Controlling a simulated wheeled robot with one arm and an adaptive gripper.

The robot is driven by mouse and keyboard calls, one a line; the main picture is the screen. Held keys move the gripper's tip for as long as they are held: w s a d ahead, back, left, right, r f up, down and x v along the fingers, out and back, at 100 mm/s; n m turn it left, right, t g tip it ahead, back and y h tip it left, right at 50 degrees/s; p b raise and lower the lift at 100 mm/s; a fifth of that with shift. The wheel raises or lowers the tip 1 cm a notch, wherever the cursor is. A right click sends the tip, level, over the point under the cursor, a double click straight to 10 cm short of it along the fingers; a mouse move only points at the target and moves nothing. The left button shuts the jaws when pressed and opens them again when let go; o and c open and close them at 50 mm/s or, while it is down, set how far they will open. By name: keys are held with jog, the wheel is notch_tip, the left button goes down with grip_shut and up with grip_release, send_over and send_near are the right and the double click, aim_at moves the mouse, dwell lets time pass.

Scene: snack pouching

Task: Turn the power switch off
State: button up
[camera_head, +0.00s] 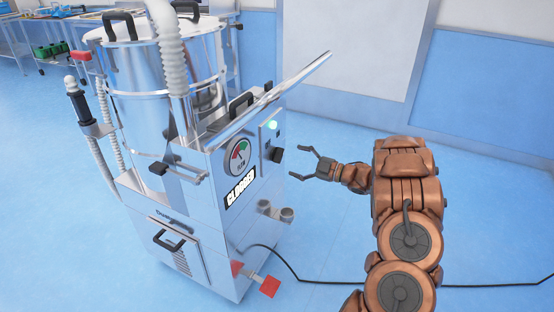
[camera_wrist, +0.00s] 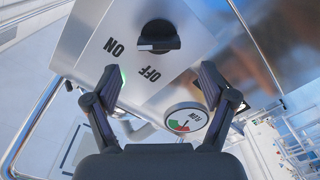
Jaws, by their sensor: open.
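The power switch is a black rotary knob (camera_wrist: 160,37) on the machine's grey side panel, with ON and OFF printed beside it. Its bar lies roughly level in the wrist view, with a pale mark at its left end towards ON. The knob also shows in the head view (camera_head: 277,155), under a lit green lamp (camera_head: 271,125). My gripper (camera_head: 298,163) is open and empty, just right of the knob and apart from it. In the wrist view my two fingers (camera_wrist: 160,75) are spread, with the knob ahead, above the space between them.
A round dial gauge (camera_head: 238,158) and a CLOGGED label (camera_head: 241,190) are on the panel left of the knob. A black cable (camera_head: 340,281) crosses the floor. The floor right of the machine is otherwise open.

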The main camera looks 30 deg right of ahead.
aim_at(279, 155)
jog(key=shift+b+x, duration=0.35)
jog(key=shift+x, duration=3.3)
jog(key=shift+c, duration=0.3)
jog(key=c, duration=1.1)
jog(key=shift+f, duration=0.1)
